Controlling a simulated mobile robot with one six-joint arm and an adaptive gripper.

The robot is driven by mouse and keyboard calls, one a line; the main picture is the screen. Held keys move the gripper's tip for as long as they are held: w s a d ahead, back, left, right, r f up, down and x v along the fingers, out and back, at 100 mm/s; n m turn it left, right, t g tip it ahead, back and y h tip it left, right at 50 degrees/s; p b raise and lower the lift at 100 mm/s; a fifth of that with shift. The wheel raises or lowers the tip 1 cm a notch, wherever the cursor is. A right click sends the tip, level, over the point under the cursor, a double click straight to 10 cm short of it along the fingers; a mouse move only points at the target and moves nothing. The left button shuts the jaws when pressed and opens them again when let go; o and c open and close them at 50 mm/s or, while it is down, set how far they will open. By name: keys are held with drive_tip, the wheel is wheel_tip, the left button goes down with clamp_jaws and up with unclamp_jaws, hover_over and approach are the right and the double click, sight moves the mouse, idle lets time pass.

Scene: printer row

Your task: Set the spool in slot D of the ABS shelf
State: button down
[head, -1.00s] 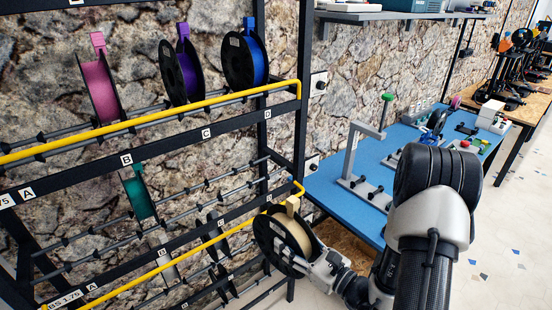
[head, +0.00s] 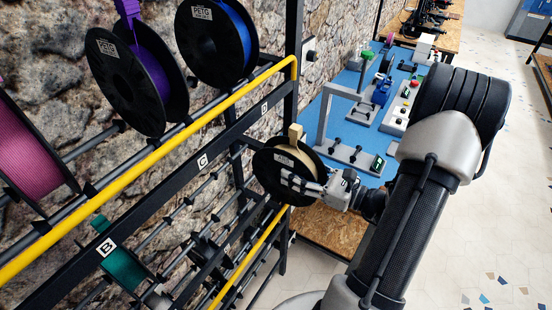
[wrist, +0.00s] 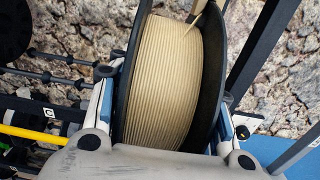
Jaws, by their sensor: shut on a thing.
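A spool (head: 285,168) with black flanges and beige filament is in my gripper (head: 312,188), with a beige tag on top and a label on its near flange. In the wrist view the spool (wrist: 165,80) fills the middle, with a finger of my gripper (wrist: 165,105) on each side. The gripper holds it in front of the rack's right end, beside the upright post. A D label (head: 264,107) shows on the upper rail. The lower shelf (head: 245,262) with a yellow front bar is partly hidden behind the spool and the rails. Its own slot labels cannot be read in the head view.
Purple (head: 140,75), blue (head: 222,40) and pink (head: 30,150) spools stand on the upper tier. A teal spool (head: 122,262) sits lower left. A blue bench (head: 320,130) with fixtures stands right of the rack. Floor at right is clear.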

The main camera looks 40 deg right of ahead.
drive_tip(key=shift+w+r, duration=0.15)
drive_tip(key=shift+w, duration=0.3)
drive_tip(key=f+b+x, duration=0.2)
drive_tip(key=f+x, duration=0.1)
drive_tip(key=x, duration=1.6)
idle(0.6)
drive_tip(key=c, duration=0.7)
unclamp_jaws()
drive_tip(key=shift+a+f, duration=0.1)
drive_tip(key=shift+f, duration=0.15)
drive_tip(key=v, duration=1.2)
drive_tip(key=shift+r, duration=0.2)
